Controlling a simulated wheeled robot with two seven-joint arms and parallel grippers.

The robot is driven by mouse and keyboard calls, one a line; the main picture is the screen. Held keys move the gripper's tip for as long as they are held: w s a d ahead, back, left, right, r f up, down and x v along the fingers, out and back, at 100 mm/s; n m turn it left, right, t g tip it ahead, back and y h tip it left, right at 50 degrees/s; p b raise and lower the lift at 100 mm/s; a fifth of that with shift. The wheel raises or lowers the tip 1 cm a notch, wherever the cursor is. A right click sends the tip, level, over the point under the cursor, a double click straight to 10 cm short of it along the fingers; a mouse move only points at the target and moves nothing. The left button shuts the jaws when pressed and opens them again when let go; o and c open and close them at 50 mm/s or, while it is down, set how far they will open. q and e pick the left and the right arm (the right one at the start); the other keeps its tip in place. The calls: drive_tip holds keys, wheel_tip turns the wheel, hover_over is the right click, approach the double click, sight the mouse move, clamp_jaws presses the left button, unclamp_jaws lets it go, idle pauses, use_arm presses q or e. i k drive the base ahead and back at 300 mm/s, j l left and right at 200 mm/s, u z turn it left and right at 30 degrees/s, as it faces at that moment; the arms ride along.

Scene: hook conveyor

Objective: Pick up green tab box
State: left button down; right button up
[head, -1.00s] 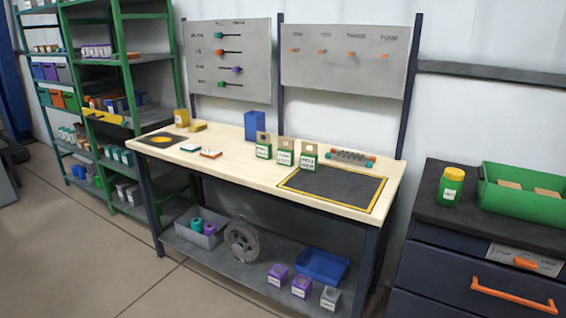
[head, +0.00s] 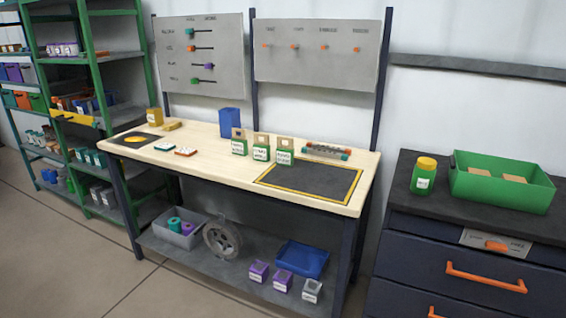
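Neither of my grippers is in view.
The workbench (head: 200,163) also holds a blue bin (head: 231,121) and a rack with orange and teal ends (head: 326,152). Right of it, a dark drawer cabinet (head: 440,262) carries a green-yellow jar (head: 423,177) and a green tray (head: 500,191). Floor is clear at front left.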

sight(285, 154)
drive_tip(key=i+j+z, duration=0.1)
drive_tip(key=i+j, duration=0.3)
drive_tip(key=i+j+z, duration=0.1)
drive_tip(key=i+j, duration=0.35)
drive_tip(key=i+j+z, duration=0.15)
drive_tip(key=i+j, duration=0.35)
drive_tip(key=i+j+z, duration=0.1)
drive_tip(key=i+j, duration=0.3)
drive_tip(key=i+j+z, duration=0.1)
drive_tip(key=i+j, duration=0.3)
drive_tip(key=j, duration=0.3)
